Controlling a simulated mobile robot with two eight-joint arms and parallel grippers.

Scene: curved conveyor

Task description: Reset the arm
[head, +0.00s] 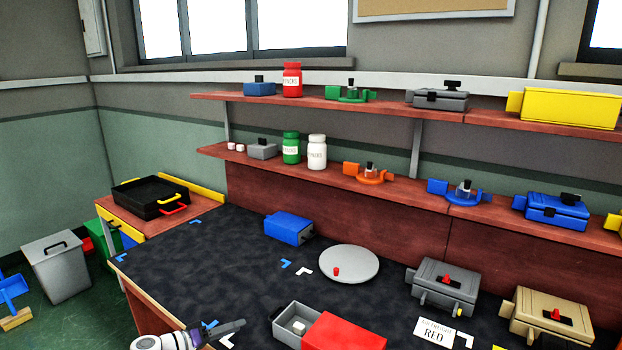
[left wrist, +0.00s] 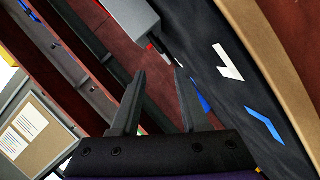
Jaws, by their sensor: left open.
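My left gripper (head: 238,326) reaches in from the bottom edge of the head view, low over the front of the dark work surface (head: 190,262). It points right, just left of an open grey box (head: 283,325). In the left wrist view its two dark fingers (left wrist: 160,75) stand apart with nothing between them. A grey block-like thing (left wrist: 125,20) shows beyond the fingertips. My right gripper is not in view.
A red box (head: 345,332) adjoins the grey box, which holds a white cube (head: 298,327). Behind stand a round grey plate (head: 352,266), a blue box (head: 288,228) and a grey box with a red knob (head: 443,280). The surface's left part is mostly clear.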

